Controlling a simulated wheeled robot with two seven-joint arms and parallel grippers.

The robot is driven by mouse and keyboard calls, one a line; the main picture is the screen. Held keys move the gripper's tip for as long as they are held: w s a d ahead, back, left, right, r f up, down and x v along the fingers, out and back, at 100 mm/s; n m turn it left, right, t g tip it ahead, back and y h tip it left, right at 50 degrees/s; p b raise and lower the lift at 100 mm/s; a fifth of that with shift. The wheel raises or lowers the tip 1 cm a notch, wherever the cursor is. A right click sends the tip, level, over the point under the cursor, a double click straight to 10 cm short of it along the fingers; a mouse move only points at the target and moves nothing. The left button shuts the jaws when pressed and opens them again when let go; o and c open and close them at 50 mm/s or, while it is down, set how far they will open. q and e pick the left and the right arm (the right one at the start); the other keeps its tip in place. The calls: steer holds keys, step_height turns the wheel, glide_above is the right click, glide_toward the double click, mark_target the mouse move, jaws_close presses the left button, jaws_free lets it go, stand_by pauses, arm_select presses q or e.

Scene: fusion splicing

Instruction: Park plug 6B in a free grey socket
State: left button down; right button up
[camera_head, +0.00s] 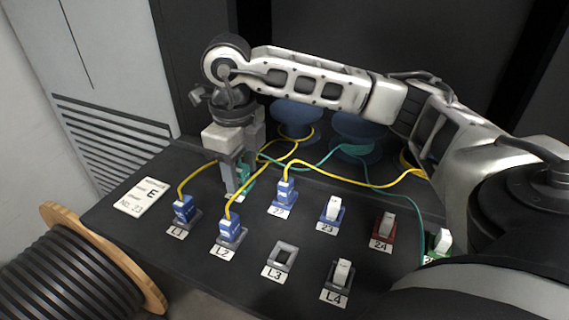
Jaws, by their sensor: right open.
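My right gripper (236,178) points down at the back left of the dark panel, its jaws open around or just in front of a teal plug (246,176), which it partly hides. I cannot tell whether they touch. Blue plugs with yellow cables stand in L1 (184,209), L2 (231,229) and 22 (286,191). No plug marking 6B is readable. The grey socket L3 (284,255) is open and empty. The grey socket L4 (341,273) holds a white piece. My left gripper is not in view.
Two blue spools (357,136) stand behind. Yellow and teal cables cross the panel's back.

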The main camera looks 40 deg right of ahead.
mark_target(240, 168)
jaws_close()
steer(key=shift+r+p, duration=2.05)
steer(key=shift+r, duration=1)
